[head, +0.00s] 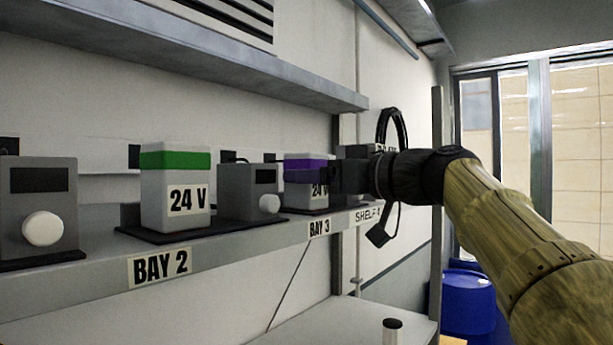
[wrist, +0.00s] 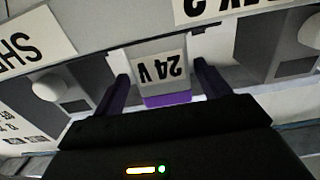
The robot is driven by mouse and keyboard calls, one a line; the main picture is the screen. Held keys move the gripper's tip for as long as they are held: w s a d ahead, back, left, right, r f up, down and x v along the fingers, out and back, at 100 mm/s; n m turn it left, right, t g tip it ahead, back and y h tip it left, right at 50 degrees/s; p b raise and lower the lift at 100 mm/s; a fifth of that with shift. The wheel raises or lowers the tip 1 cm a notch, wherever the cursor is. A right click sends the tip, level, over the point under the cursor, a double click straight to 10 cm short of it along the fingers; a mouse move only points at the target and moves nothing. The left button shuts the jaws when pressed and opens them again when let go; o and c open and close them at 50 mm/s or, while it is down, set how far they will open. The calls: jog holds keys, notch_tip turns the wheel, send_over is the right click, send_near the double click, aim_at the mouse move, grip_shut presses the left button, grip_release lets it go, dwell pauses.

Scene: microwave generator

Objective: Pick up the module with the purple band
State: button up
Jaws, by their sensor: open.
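The module with the purple band (head: 305,170) is a light box with a 24 V label, standing on the shelf above the BAY 3 tag. My gripper (head: 335,180) reaches it from the right and hides its right part in the head view. In the wrist view the module (wrist: 158,68) appears upside down, with its purple band nearest me. The two fingers of my gripper (wrist: 162,88) are open, one on each side of the module. I cannot tell whether either finger touches it.
A similar module with a green band (head: 175,188) stands left, above the BAY 2 tag (head: 160,267). Grey units with white knobs (head: 250,192) stand beside the modules. An upper shelf (head: 240,65) overhangs them. A black cable (head: 392,130) hangs behind my wrist. A blue drum (head: 468,300) stands lower right.

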jog(key=a, duration=0.1)
jog(key=w+a+p, duration=0.1)
jog(key=a+p, duration=0.1)
jog(key=shift+w+r, duration=0.25)
jog(key=shift+w+a+f, duration=0.25)
jog(key=shift+w, duration=0.1)
jog(key=shift+s, duration=0.15)
jog(key=shift+d, duration=0.1)
jog(key=shift+c, duration=0.3)
jog(key=c, duration=1.1)
jog(key=shift+r, duration=0.2)
jog(key=shift+c, duration=0.2)
